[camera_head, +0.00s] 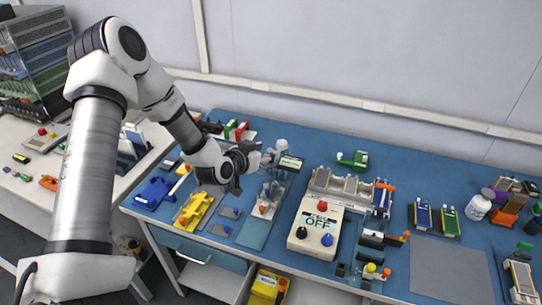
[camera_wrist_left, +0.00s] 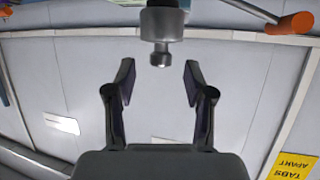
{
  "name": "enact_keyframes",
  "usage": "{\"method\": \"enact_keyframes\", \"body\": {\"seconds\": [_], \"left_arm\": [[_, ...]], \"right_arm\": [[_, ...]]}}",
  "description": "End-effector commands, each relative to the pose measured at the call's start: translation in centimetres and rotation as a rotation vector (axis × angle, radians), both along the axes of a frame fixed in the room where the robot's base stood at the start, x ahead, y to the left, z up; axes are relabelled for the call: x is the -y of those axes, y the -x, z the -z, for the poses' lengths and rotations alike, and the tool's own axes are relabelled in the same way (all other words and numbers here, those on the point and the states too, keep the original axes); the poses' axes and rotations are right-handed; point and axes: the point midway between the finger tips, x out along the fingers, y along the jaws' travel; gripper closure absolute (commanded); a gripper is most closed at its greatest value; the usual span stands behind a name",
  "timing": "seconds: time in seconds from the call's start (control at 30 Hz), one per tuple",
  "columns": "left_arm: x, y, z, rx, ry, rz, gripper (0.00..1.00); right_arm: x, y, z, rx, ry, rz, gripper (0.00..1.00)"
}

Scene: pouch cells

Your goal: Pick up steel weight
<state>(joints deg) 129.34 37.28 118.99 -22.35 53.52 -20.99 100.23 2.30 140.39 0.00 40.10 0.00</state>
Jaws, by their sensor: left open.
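The steel weight (camera_wrist_left: 161,24) is a grey metal cylinder with a small knob, at the top middle of the left wrist view. In the head view a small pale grey cylinder (camera_head: 281,145), which looks like the weight, stands just beyond my left gripper (camera_head: 262,160). My left gripper (camera_wrist_left: 159,72) is open and empty. In the wrist view its two fingertips are apart, one on each side of the knob's line, and no contact shows. My right gripper is in neither view.
A small device with a dark display (camera_head: 291,163) stands close to the gripper. A beige box marked OFF (camera_head: 315,231), a yellow fixture (camera_head: 193,211) and a blue fixture (camera_head: 154,193) are nearby on the blue table. A grey mat (camera_head: 437,268) lies bare at right.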

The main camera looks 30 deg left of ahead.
Motion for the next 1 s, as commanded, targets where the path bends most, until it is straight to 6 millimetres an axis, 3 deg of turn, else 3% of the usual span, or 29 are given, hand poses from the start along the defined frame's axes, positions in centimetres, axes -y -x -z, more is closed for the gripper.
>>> {"method": "enact_keyframes", "body": {"seconds": [0.13, 0.37, 0.5, 0.53, 1.0], "left_arm": [[0.2, -2.0, 0.8, -0.002, -0.003, 0.003, 0.47], [0.2, -2.2, 1.0, -0.001, 0.003, 0.001, 0.47], [0.2, -2.2, 1.0, -0.001, 0.003, 0.001, 0.96], [0.2, -2.2, 1.0, -0.002, 0.003, 0.001, 1.00], [0.1, -2.2, 0.5, 0.000, 0.002, 0.000, 1.00]], "right_arm": [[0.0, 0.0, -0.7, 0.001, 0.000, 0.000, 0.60], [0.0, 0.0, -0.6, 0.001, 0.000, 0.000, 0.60], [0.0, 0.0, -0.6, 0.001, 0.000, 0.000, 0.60], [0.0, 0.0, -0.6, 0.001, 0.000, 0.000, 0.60], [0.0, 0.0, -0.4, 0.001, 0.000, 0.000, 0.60]]}}
